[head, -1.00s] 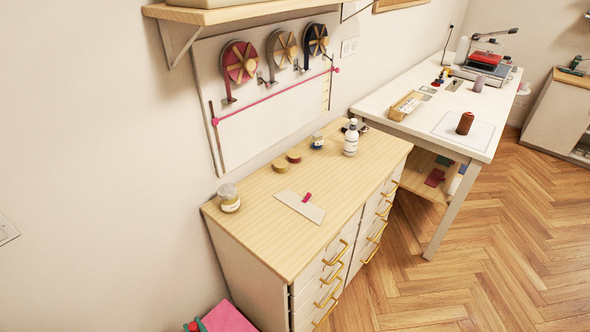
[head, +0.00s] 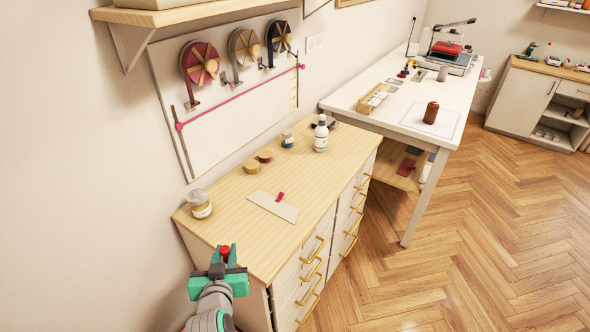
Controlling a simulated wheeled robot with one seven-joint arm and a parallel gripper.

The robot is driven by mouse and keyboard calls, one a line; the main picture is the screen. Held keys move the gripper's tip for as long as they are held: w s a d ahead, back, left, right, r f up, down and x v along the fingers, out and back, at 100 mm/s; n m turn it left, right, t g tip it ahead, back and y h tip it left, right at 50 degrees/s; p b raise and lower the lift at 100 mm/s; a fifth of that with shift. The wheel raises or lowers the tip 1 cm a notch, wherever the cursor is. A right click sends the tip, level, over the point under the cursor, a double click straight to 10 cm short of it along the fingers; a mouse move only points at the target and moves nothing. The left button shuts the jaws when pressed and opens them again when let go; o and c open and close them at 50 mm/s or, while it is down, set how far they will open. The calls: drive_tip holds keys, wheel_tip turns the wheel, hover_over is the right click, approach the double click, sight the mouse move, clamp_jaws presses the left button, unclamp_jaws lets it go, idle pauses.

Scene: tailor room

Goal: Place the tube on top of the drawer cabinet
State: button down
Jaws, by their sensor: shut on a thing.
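My gripper (head: 224,257), with green fingers, is at the lower left of the head view. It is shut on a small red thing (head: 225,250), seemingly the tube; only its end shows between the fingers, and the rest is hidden. The drawer cabinet (head: 232,216) has a light wooden top, white sides and brass handles. In the picture, my gripper overlaps the near left corner of its top; I cannot tell its exact height above it.
On the cabinet top are a jar (head: 200,204), a flat scraper-like piece (head: 273,206), two round tins (head: 252,166), a small jar (head: 287,139) and a white bottle (head: 321,134). The near left part is clear.

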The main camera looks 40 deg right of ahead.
drive_tip(key=s+d+r+m+g+h, duration=0.2)
drive_tip(key=s+d+r+m+h, duration=0.1)
drive_tip(key=s+d+r, duration=0.4)
hover_over(237, 242)
drive_tip(key=s, duration=0.2)
drive_tip(key=f, duration=0.7)
drive_tip(key=shift+w+f, duration=0.7)
drive_tip(key=shift+f, duration=0.15)
drive_tip(key=shift+w+f, duration=0.15)
drive_tip(key=shift+f, duration=1.5)
drive_tip(key=shift+f, duration=0.15)
drive_tip(key=c, duration=1.5)
unclamp_jaws()
drive_tip(key=shift+c, duration=0.2)
